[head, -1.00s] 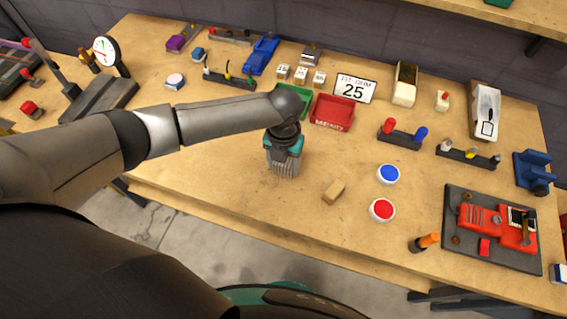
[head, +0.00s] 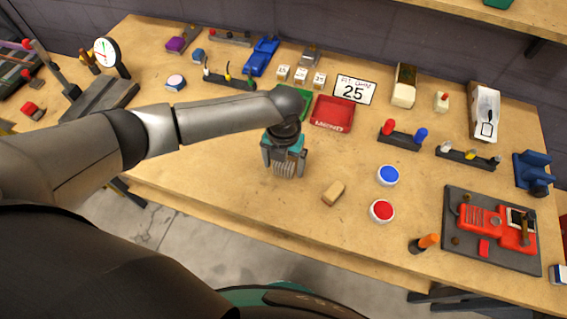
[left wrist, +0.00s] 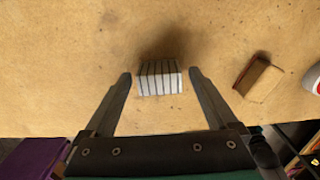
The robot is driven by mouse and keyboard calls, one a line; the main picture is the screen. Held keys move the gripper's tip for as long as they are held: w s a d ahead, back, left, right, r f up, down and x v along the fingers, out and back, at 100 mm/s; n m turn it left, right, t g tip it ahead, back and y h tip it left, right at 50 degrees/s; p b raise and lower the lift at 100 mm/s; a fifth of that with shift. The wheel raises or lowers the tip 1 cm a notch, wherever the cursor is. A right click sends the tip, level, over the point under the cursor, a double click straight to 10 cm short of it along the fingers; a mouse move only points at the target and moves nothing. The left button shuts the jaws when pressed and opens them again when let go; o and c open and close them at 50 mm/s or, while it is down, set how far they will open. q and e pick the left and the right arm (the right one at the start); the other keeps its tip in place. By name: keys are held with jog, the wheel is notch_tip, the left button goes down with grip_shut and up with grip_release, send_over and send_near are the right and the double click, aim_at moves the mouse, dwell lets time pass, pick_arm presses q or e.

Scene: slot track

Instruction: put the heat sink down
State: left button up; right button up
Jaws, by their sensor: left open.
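The heat sink (head: 283,169), a small grey finned block, is on the wooden bench under my left gripper (head: 284,165). The left wrist view shows the striped top of the heat sink (left wrist: 159,78) between the two fingertips of my left gripper (left wrist: 161,77). The fingers are spread, with a gap on each side of the block. In the head view the gripper covers the upper part of the heat sink. My right gripper does not show.
A tan block (head: 333,193) lies just right of the heat sink. A red bin (head: 333,113) stands behind. A blue button (head: 388,175) and a red button (head: 381,211) are to the right. The bench's front edge is close; the bench left of the heat sink is bare.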

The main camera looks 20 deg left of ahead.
aim_at(283, 165)
pick_arm(q)
notch_tip(283, 165, up, 11)
jog(key=p, duration=0.1)
jog(key=shift+r+p, duration=0.2)
jog(key=shift+p, duration=0.15)
jog(key=shift+s+f, duration=0.1)
